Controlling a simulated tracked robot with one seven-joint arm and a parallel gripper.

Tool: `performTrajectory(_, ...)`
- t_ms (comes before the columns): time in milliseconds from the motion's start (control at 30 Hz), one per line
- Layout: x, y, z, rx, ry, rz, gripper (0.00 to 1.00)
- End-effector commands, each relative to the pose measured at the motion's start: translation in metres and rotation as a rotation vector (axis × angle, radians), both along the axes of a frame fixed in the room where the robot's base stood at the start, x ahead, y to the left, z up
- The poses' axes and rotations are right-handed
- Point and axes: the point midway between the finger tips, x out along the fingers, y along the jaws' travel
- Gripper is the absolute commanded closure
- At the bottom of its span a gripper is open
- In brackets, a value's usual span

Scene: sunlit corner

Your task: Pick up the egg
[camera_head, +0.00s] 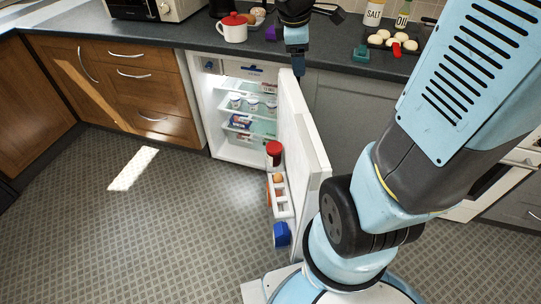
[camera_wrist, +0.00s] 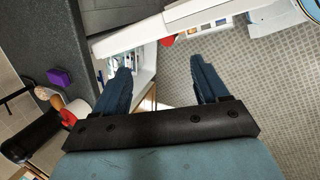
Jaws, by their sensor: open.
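A brown egg (camera_head: 278,177) sits in the white rack on the inside of the open fridge door (camera_head: 306,130) in the head view, below a red-lidded jar (camera_head: 274,150). My gripper (camera_head: 299,70) hangs fingers down above the top of the door, near the counter edge, well above the egg. In the wrist view my gripper (camera_wrist: 160,65) is open, its two dark blue fingers apart with nothing between them. The white door edge (camera_wrist: 185,20) crosses beyond the fingertips there.
The fridge interior (camera_head: 245,105) holds several packages on shelves. A blue-lidded container (camera_head: 282,234) sits low in the door. On the counter (camera_head: 190,42) are a red-lidded pot (camera_head: 233,28), a purple block (camera_head: 271,34) and a dark tray of pale round items (camera_head: 396,44). The floor left of the door is clear.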

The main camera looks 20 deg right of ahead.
Motion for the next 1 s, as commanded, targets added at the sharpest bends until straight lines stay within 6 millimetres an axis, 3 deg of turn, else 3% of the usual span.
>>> performTrajectory(500, 0.081, 0.013, -0.112, -0.203, 0.312, 0.8, 0.27)
performTrajectory(1000, 0.121, 0.039, -0.247, -0.249, 0.509, 1.622, 0.27)
